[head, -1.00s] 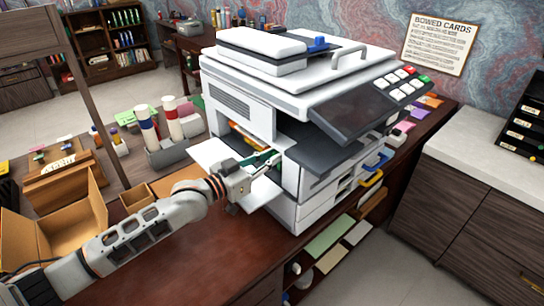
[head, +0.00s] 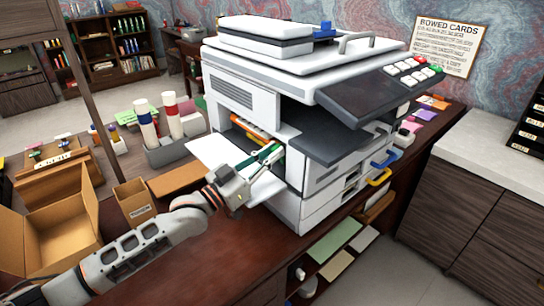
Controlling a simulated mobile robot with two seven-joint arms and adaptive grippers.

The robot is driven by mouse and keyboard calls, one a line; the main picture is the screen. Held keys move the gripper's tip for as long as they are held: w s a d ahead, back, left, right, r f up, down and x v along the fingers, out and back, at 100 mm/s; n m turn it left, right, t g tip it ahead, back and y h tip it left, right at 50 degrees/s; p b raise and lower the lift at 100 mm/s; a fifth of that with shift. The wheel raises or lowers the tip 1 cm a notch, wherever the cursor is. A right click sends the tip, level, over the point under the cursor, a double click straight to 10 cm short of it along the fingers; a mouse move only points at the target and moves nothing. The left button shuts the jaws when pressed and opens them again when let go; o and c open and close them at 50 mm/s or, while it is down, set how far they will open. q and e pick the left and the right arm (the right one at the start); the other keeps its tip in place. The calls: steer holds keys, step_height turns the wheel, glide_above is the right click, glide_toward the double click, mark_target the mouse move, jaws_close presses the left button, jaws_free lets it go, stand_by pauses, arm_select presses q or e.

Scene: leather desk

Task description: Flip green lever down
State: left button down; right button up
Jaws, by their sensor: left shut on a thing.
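The green lever (head: 268,153) is inside the open left side of the white printer (head: 240,92), just above the lowered white side flap (head: 212,151). It slants, with its near end toward my gripper. My left gripper (head: 253,169) reaches in from the left over the flap and is shut on the near end of the green lever. The fingertips are small and partly hidden, so the exact contact is hard to see. My right gripper is not in view.
An orange part (head: 257,134) sits in the opening above the green lever. Blue (head: 384,158) and yellow (head: 378,177) handles are on the printer's front. Cardboard boxes (head: 60,225) and a grey holder with bottles (head: 170,150) stand to the left. The desk front (head: 200,250) is clear.

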arm_select(q)
steer(key=c, duration=2)
jaws_free()
steer(key=v, duration=1.2)
